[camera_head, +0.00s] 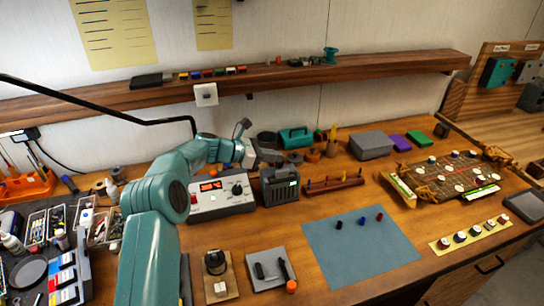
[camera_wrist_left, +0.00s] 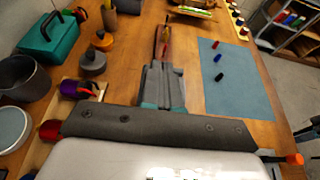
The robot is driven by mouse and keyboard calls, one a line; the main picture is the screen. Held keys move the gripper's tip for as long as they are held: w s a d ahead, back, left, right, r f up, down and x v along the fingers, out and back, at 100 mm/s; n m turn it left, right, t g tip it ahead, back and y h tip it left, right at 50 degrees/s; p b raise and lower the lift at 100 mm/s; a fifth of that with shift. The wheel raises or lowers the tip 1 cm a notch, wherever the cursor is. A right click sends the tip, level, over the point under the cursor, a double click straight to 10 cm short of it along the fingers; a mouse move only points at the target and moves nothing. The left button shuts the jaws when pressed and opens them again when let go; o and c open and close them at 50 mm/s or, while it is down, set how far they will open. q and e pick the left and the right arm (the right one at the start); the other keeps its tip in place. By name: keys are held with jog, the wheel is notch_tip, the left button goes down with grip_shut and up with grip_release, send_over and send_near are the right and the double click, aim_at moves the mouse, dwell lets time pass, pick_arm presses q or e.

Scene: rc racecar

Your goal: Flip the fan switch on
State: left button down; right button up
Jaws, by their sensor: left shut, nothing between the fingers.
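A white switch plate (camera_head: 206,94) is fixed at the front of the wall shelf. I cannot tell whether it is the fan switch or which way it is set. No fan is clear in view. My left gripper (camera_head: 278,158) is shut and empty above the bench, behind the dark box with a green light. It is to the right of and below the switch plate, well apart from it. In the left wrist view its shut fingers (camera_wrist_left: 163,80) point along the bench, and the switch plate is out of view. My right gripper is not in view.
A grey instrument with an orange display (camera_head: 212,187) stands beside my left arm. The dark box (camera_head: 280,188), a teal case (camera_head: 295,137) and a grey case (camera_head: 371,145) are near the gripper. The wooden shelf (camera_head: 300,76) juts out above. A blue-grey mat (camera_head: 360,255) is mostly bare.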

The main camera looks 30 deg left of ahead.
pick_arm(q)
jog(key=shift+s+a+r, duration=0.15)
jog(key=shift+s+r, duration=0.05)
jog(key=shift+w+r+p, duration=0.1)
jog(key=shift+r+p, duration=0.45)
jog(key=shift+p, duration=0.15)
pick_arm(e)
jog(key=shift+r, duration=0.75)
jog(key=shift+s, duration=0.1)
